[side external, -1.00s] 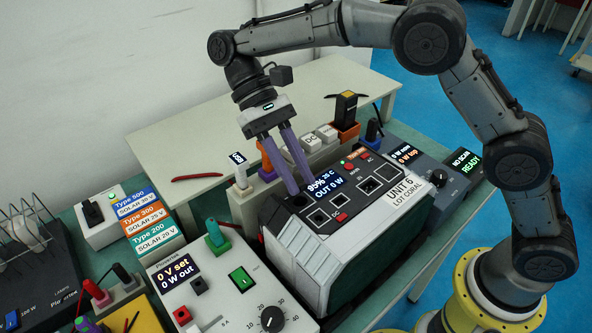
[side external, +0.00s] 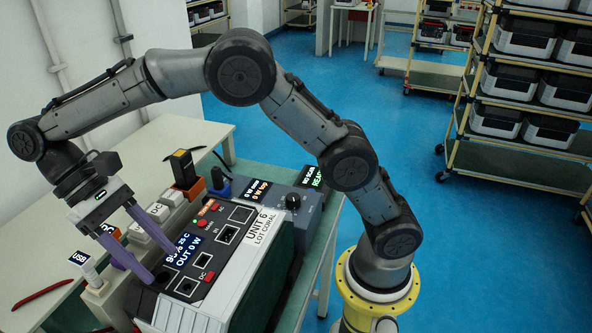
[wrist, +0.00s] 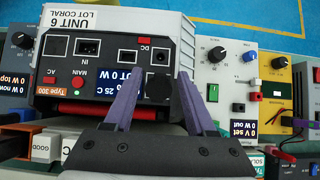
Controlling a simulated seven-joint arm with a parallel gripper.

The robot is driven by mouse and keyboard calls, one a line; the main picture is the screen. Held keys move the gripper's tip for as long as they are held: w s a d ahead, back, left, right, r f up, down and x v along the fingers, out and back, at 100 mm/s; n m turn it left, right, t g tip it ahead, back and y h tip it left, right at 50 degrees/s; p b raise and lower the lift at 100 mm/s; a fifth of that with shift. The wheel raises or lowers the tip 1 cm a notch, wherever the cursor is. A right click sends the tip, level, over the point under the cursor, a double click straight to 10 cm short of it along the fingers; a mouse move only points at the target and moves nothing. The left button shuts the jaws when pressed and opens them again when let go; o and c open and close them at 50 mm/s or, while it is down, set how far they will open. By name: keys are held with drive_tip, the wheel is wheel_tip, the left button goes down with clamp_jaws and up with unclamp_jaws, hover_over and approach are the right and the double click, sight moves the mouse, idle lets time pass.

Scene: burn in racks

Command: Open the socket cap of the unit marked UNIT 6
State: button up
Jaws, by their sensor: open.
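The unit marked UNIT 6 (side external: 215,262) is a grey and black box with a dark port panel and a lit display. Its label reads UNIT 6, LOT CORAL, and shows upside down in the wrist view (wrist: 68,20). In the side view my gripper (side external: 162,266) reaches down to the panel's near-left end, and the fingers partly hide the cap. I cannot tell whether they touch it.
A grey device with a knob (side external: 293,202) stands close behind the unit. A black and orange tool in a holder (side external: 184,168) and a white tagged stand (side external: 93,275) are beside the unit. A bench supply with knobs (wrist: 222,75) is right of it in the wrist view.

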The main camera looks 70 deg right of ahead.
sight(175, 282)
drive_tip(key=s+t, duration=0.1)
drive_tip(key=t, duration=0.2)
drive_tip(key=shift+s+f+t, duration=0.3)
drive_tip(key=shift+s, duration=0.05)
drive_tip(key=t, duration=0.2)
drive_tip(key=s+f+t, duration=0.1)
drive_tip(key=t, duration=0.1)
drive_tip(key=shift+s+f, duration=0.15)
drive_tip(key=shift+f, duration=0.15)
wheel_tip(175, 282, up, 14)
drive_tip(key=d+r+m+t, duration=0.1)
drive_tip(key=d+r+m, duration=0.15)
drive_tip(key=d, duration=0.45)
drive_tip(key=s+d+t, duration=0.2)
drive_tip(key=s+d, duration=0.5)
drive_tip(key=d, duration=0.3)
drive_tip(key=s+d+f+t, duration=0.2)
drive_tip(key=s+d+f, duration=0.2)
drive_tip(key=s+f, duration=0.3)
wheel_tip(175, 282, down, 2)
drive_tip(key=shift+d+f+n, duration=0.25)
drive_tip(key=shift+d+n, duration=0.15)
drive_tip(key=shift+n, duration=0.05)
